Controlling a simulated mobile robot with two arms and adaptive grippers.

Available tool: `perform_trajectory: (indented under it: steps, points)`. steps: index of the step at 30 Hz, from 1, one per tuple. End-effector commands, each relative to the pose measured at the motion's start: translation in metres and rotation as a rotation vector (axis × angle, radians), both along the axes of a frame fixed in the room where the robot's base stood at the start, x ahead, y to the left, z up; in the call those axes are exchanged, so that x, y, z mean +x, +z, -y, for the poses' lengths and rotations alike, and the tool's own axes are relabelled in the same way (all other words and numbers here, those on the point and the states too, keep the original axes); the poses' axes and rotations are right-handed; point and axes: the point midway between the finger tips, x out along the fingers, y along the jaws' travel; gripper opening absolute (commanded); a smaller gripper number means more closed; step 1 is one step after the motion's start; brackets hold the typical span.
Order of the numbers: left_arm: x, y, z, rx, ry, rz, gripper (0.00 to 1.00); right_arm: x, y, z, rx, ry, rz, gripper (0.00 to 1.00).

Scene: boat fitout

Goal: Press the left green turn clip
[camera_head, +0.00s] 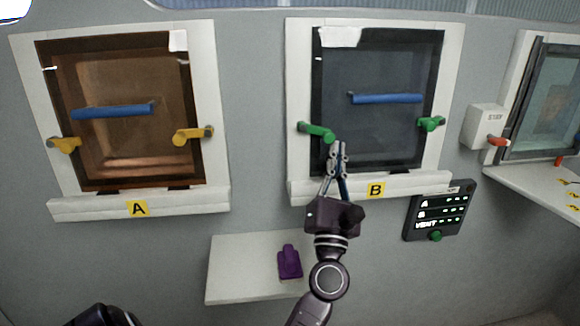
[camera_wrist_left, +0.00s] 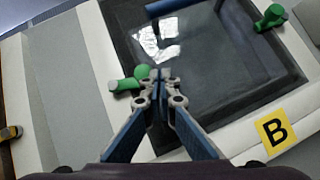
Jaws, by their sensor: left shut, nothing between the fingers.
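The left green turn clip (camera_head: 313,129) sits on the left side of the white frame of window B (camera_head: 375,110), its lever reaching right over the dark pane. In the left wrist view the clip (camera_wrist_left: 124,85) is just left of the fingertips and partly hidden by them. My left gripper (camera_head: 338,147) is shut and empty, its tips by the lever's right end. I cannot tell whether they touch it. The right green turn clip (camera_head: 431,123) is on the frame's other side; it also shows in the wrist view (camera_wrist_left: 270,17). My right gripper is not in view.
A blue bar handle (camera_head: 387,98) crosses window B above the gripper. Window A (camera_head: 120,110) with yellow clips is at left. A shelf (camera_head: 235,270) with a purple object (camera_head: 290,262) is below. A dark panel (camera_head: 440,210) hangs at lower right.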

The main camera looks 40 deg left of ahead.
Motion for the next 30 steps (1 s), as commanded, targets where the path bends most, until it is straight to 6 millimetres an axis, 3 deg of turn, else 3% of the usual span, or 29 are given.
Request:
perform_trajectory:
  steps: [8,21,30]
  points:
    - [-0.006,-0.007,0.004,0.001,0.000,-0.003,0.00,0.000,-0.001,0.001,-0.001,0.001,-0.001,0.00]
    - [-0.064,-0.054,0.045,0.002,-0.002,-0.005,0.00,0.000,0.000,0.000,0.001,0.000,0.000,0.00]
    - [-0.082,-0.067,0.057,0.002,-0.001,-0.001,0.00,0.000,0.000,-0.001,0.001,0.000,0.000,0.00]
